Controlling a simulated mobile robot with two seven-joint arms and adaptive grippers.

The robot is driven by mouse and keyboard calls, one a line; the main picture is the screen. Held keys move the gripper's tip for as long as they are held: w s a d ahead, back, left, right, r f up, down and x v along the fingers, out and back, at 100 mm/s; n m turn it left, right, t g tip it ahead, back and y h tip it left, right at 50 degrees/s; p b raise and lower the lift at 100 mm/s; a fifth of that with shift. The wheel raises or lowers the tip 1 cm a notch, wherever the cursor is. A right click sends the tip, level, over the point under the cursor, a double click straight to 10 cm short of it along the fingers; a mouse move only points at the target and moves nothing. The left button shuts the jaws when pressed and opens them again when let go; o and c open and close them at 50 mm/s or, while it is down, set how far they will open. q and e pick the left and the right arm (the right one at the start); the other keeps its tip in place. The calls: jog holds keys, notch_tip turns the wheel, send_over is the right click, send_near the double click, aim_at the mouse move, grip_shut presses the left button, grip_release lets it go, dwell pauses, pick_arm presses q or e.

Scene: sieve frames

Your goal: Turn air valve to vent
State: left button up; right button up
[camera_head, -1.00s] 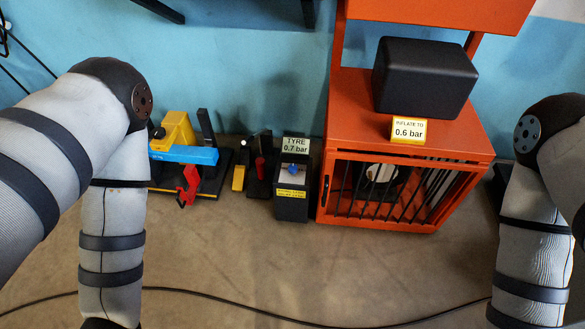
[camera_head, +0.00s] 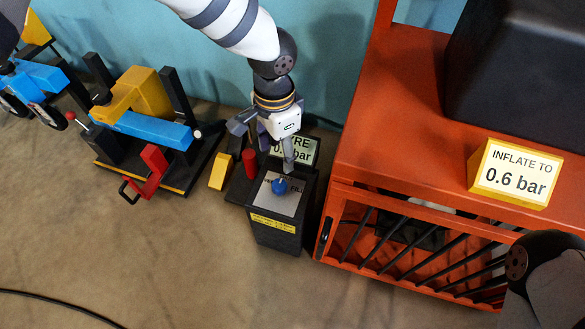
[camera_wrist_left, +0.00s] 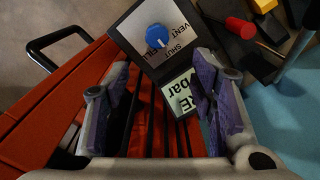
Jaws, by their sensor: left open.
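The air valve is a blue round knob (camera_head: 280,186) on the silver top plate of a dark box (camera_head: 275,235) on the floor. It also shows in the left wrist view (camera_wrist_left: 158,36), with VENT and SHUT printed beside it; its exact pointing is hard to tell. My left gripper (camera_head: 264,146) is open and empty, fingers down, above the back of the box and apart from the knob. In the left wrist view the open fingers (camera_wrist_left: 160,66) have the knob beyond their tips. A TYRE bar sign (camera_head: 292,150) behind is partly hidden by the gripper. My right gripper is out of view.
An orange cage cabinet (camera_head: 350,140) with an INFLATE TO 0.6 bar sign (camera_head: 515,173) stands close on the right. A red-handled tool (camera_head: 249,163) and a yellow block (camera_head: 221,172) are just left. A blue-and-yellow device (camera_head: 150,125) stands farther left. Floor in front is clear.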

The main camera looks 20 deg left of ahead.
aim_at(279, 184)
pick_arm(q)
jog(key=f+b, duration=0.1)
jog(key=f, duration=0.2)
jog(key=f+b, duration=0.1)
jog(key=f, duration=0.3)
jog(key=f+b, duration=0.1)
jog(key=f, duration=0.3)
jog(key=shift+s+f+b, duration=0.25)
jog(key=shift+s+b, duration=0.1)
jog(key=shift+s, duration=0.05)
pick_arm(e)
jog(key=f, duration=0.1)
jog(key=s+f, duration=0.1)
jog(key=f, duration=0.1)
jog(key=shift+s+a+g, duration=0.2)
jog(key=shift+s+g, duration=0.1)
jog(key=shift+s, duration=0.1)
pick_arm(q)
jog(key=c, duration=1.1)
